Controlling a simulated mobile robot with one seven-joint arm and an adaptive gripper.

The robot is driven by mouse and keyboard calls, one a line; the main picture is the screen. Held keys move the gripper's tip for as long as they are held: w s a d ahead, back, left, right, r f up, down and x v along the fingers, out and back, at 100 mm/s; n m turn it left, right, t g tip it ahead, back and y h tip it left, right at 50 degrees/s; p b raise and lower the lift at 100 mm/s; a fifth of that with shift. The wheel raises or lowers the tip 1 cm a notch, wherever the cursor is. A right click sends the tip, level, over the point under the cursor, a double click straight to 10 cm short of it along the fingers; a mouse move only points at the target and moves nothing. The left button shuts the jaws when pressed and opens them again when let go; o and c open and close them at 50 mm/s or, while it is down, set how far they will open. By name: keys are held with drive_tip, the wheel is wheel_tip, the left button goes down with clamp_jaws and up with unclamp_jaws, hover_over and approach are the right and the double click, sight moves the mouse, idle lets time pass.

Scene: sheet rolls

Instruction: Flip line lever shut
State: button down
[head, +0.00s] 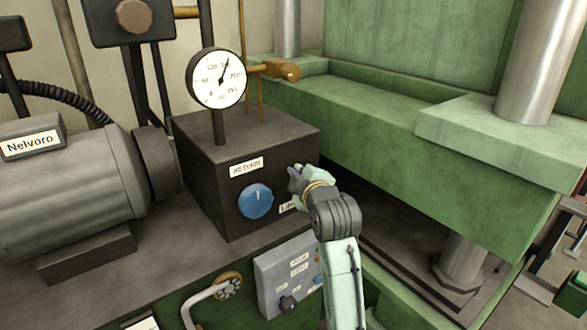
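My gripper (293,178) is at the front face of a dark box (215,185), near its right edge. My gripper's fingers are small and seen from behind, so I cannot tell whether they are open, shut or touching anything. A white label (286,208), partly covered by my gripper and seeming to start with "LI", is on the box just below it. No line lever can be made out; my gripper and wrist cover that part of the face. A round blue knob (255,201) sits to the left, under a label (246,167) that seems to read "RETURN".
A pressure gauge (217,78) stands on the box. A grey motor (70,190) marked "Nelvoro" is at left. A large green press frame (420,130) rises at right. Below are a grey control panel (283,272) and a pale bent handle (203,296).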

drive_tip(key=w+d+f+m+g+y, duration=0.1)
drive_tip(key=w+d+f+m+g, duration=0.1)
drive_tip(key=d, duration=0.4)
drive_tip(key=shift+w+d+f+m, duration=0.15)
drive_tip(key=shift+w+f+m, duration=0.7)
drive_tip(key=shift+w, duration=0.45)
drive_tip(key=shift+r, duration=0.1)
